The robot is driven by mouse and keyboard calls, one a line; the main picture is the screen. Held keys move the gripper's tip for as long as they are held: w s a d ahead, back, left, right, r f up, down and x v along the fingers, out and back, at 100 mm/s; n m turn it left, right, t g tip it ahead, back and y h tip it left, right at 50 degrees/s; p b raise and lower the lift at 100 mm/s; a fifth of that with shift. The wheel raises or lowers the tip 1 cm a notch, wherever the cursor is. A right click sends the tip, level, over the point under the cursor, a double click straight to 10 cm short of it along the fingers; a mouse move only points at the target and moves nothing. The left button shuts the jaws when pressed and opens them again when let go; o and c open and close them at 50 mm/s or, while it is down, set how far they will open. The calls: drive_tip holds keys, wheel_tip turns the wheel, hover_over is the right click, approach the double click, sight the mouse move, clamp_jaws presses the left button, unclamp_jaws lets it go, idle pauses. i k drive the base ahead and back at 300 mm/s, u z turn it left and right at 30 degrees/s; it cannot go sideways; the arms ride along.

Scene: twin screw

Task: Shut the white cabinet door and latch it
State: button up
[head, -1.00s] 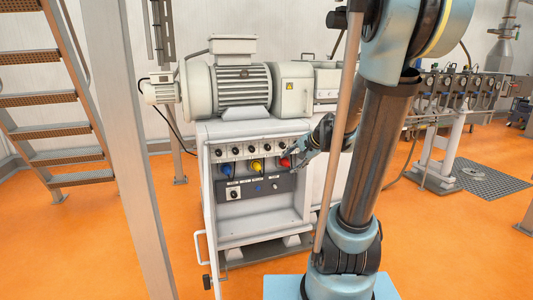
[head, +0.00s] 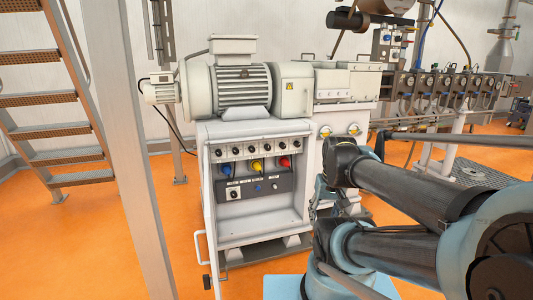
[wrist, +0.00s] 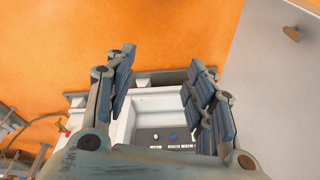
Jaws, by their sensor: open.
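The white cabinet (head: 258,228) stands open at the front, under a motor. Its door (head: 210,225) is swung out towards the camera on the left and shows nearly edge-on in the head view. A pale bar handle (head: 197,247) and a small brown-tipped latch (head: 206,282) are on the door. In the wrist view a large grey panel (wrist: 262,95), apparently the door, fills the right side, with a brown latch piece (wrist: 291,33). My gripper (wrist: 160,68) is open and empty, its fingers framing the cabinet opening. In the head view my gripper (head: 322,195) is near the cabinet's front right edge.
Blue, yellow and red plugs (head: 256,166) and a dark control panel (head: 255,187) sit inside the cabinet. A grey post (head: 130,150) and stairs (head: 55,110) stand to the left. The orange floor (head: 180,240) left of the door is clear.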

sight(210, 231)
drive_tip(key=z, duration=1.35)
drive_tip(key=k, duration=1.95)
drive_tip(key=u, duration=1.45)
drive_tip(key=i, duration=0.9)
drive_tip(key=u, duration=0.05)
